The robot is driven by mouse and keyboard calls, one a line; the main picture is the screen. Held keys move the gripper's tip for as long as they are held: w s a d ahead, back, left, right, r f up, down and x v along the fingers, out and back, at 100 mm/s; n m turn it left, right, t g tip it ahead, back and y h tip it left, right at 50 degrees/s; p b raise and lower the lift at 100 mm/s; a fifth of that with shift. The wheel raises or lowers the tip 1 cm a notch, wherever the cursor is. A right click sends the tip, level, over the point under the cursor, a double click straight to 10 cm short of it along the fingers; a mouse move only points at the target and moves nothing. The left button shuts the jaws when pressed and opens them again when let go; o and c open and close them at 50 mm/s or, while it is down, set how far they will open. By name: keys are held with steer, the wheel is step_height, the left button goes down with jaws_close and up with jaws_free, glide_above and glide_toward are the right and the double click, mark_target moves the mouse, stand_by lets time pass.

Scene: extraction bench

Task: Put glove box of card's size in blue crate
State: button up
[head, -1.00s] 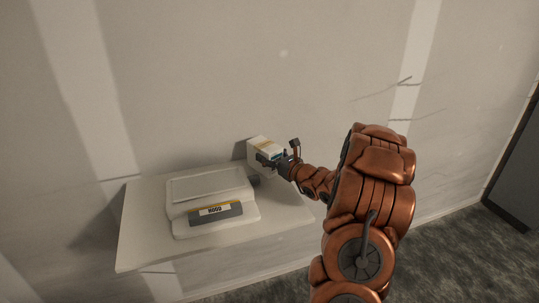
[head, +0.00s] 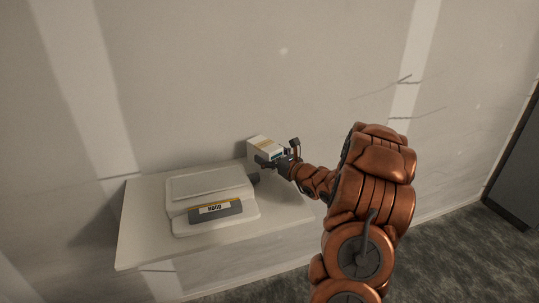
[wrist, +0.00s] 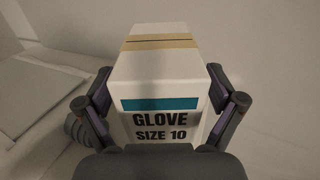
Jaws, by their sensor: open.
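A white glove box (head: 264,147) with a tan band on top stands at the back right of the wall shelf. In the wrist view the glove box (wrist: 165,85) fills the middle, with a teal stripe and the words "GLOVE SIZE 10" on its near face. My gripper (head: 277,159) is at the box, and in the wrist view its open fingers (wrist: 163,98) lie on either side of it. I cannot tell whether the fingers touch the box. No card and no blue crate show in these frames.
The white shelf (head: 142,222) holds a scale (head: 210,188) with a display reading what looks like "H000", left of the box. A grey ribbed round thing (wrist: 82,130) sits beside the box. The wall is close behind; the shelf's front right is clear.

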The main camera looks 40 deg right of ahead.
steer(key=shift+r, duration=0.2)
steer(key=s, duration=0.4)
steer(key=s+b, duration=0.1)
steer(key=s, duration=0.3)
steer(key=s+d, duration=0.1)
steer(key=s, duration=0.3)
steer(key=shift+b, duration=0.3)
steer(key=shift+a, duration=0.1)
